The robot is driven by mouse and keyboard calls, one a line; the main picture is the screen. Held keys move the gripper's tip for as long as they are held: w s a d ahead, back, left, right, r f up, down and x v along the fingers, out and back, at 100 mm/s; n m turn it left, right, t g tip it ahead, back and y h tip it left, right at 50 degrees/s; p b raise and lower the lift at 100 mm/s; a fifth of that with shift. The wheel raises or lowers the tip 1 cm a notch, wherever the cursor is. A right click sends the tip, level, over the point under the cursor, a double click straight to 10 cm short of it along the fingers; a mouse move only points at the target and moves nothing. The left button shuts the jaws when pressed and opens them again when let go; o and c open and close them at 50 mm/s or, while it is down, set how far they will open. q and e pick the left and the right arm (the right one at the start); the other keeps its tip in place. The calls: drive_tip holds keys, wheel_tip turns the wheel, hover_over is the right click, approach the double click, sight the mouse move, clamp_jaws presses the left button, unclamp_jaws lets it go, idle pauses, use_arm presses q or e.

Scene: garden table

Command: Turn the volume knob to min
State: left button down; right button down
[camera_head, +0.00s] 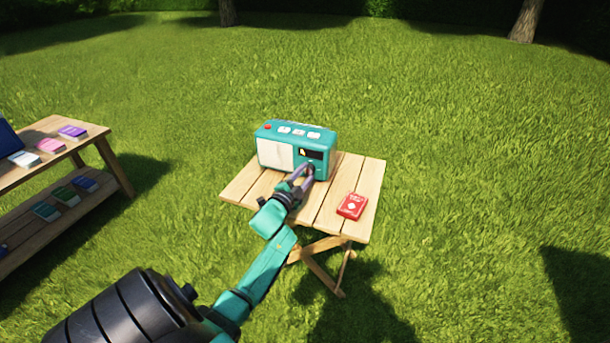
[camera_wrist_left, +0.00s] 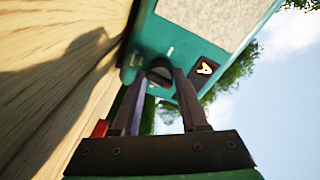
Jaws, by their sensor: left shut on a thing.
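A teal radio (camera_head: 297,148) with a pale speaker front stands at the back of the small wooden table (camera_head: 328,203). Its dark volume knob (camera_wrist_left: 160,76) is on the front below the small dark display (camera_wrist_left: 205,70). The display also shows in the head view (camera_head: 312,154). My left gripper (camera_head: 309,171) reaches the radio's front with its fingers shut on the knob, one on each side. In the wrist view the left gripper (camera_wrist_left: 160,82) covers the knob's sides. A white mark is on the panel beside the knob. My right gripper is not in view.
A red card box (camera_head: 352,206) lies on the table to the right of my left gripper. A wooden shelf (camera_head: 94,133) with several books stands on the left. Open grass surrounds the table.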

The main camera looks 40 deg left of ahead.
use_arm(q)
drive_tip(key=shift+c, duration=2.2)
unclamp_jaws()
drive_tip(key=shift+s, duration=0.1)
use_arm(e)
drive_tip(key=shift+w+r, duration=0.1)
use_arm(q)
drive_tip(key=shift+s, duration=0.25)
drive_tip(key=p+v, duration=0.2)
drive_tip(key=v, duration=1.2)
drive_tip(key=shift+p, duration=0.4)
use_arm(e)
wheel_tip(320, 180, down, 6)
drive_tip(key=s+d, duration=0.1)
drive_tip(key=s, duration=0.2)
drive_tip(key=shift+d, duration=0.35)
